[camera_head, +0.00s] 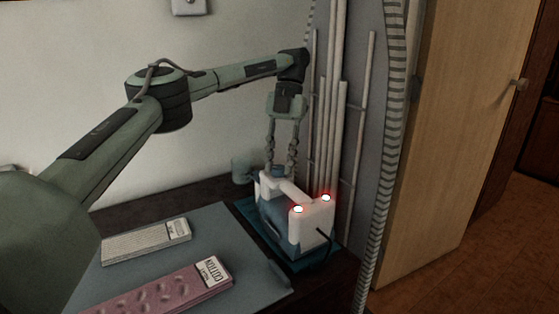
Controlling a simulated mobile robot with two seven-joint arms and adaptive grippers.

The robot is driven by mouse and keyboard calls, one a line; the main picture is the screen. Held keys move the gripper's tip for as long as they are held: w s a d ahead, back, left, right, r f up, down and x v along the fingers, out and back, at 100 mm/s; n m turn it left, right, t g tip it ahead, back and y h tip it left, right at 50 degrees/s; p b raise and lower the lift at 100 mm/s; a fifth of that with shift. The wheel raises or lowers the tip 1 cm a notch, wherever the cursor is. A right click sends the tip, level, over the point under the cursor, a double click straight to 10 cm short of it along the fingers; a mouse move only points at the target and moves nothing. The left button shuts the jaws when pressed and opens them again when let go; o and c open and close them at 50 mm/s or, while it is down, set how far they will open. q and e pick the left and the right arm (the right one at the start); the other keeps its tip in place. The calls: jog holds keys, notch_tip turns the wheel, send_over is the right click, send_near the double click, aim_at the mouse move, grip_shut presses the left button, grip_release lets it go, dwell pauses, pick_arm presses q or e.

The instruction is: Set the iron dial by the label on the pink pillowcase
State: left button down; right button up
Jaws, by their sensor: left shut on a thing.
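The white and blue iron (310,226) stands on a teal pad (246,207) at the back right of the surface, with two red lights lit on its near end. My left gripper (279,170) reaches straight down to the iron's top and is shut on a small blue dial (278,171), mostly hidden between the fingertips. The dial's marks cannot be read. The folded pink pillowcase (150,293) lies at the front, and its white label (214,272) reads "COTTON". My right gripper is out of view.
A folded pale grey cloth (140,243) with a label lies behind the pillowcase on a blue-grey mat (247,270). A rounded grey-green object (242,169) is left of the iron. Upright pale rods (330,130) stand close behind it. A dark cord hangs from the iron.

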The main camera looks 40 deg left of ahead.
aim_at(280, 166)
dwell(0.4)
pick_arm(q)
jog(key=c, duration=1.2)
grip_release()
jog(key=shift+o, duration=0.2)
notch_tip(280, 166, up, 10)
